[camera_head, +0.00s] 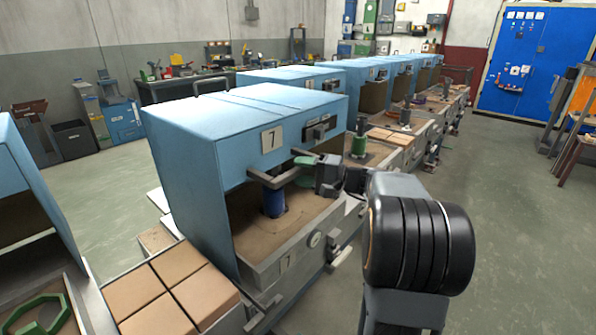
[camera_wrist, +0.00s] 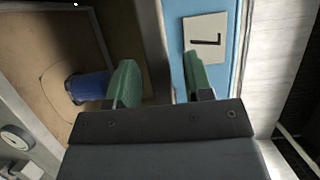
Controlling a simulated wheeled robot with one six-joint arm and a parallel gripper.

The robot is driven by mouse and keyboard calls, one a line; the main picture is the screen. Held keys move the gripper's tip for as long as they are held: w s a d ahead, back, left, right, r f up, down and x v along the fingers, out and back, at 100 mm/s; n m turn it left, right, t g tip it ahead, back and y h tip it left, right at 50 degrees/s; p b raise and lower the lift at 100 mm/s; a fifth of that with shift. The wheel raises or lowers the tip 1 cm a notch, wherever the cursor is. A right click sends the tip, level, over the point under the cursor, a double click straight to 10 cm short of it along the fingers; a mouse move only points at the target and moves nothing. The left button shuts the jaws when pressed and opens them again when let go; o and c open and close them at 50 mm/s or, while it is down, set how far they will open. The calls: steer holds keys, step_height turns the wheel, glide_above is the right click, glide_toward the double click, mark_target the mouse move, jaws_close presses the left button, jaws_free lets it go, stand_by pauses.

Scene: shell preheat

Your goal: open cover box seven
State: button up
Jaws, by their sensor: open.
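Cover box seven (camera_head: 200,165) is a light blue cover with a 7 plate (camera_head: 271,139), seen from its open front side. A grey bar handle (camera_head: 262,178) juts from its lower front edge. My gripper (camera_head: 303,168) is at this handle, its green fingers apart. In the wrist view my gripper (camera_wrist: 158,72) has one finger on each side of a grey edge strip, with the number plate (camera_wrist: 206,38) beyond one finger. I cannot tell whether the fingers touch the handle. A blue cylinder (camera_head: 272,200) stands on the tan bed under the cover; it also shows in the wrist view (camera_wrist: 88,87).
More blue cover boxes (camera_head: 345,75) stand in a row behind. Tan blocks (camera_head: 165,285) lie at the front left, beside another blue cover (camera_head: 15,180). The floor (camera_head: 500,215) to the right is clear.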

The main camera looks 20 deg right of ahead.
steer(key=shift+w+a, duration=0.5)
steer(key=shift+a, duration=0.05)
jaws_close()
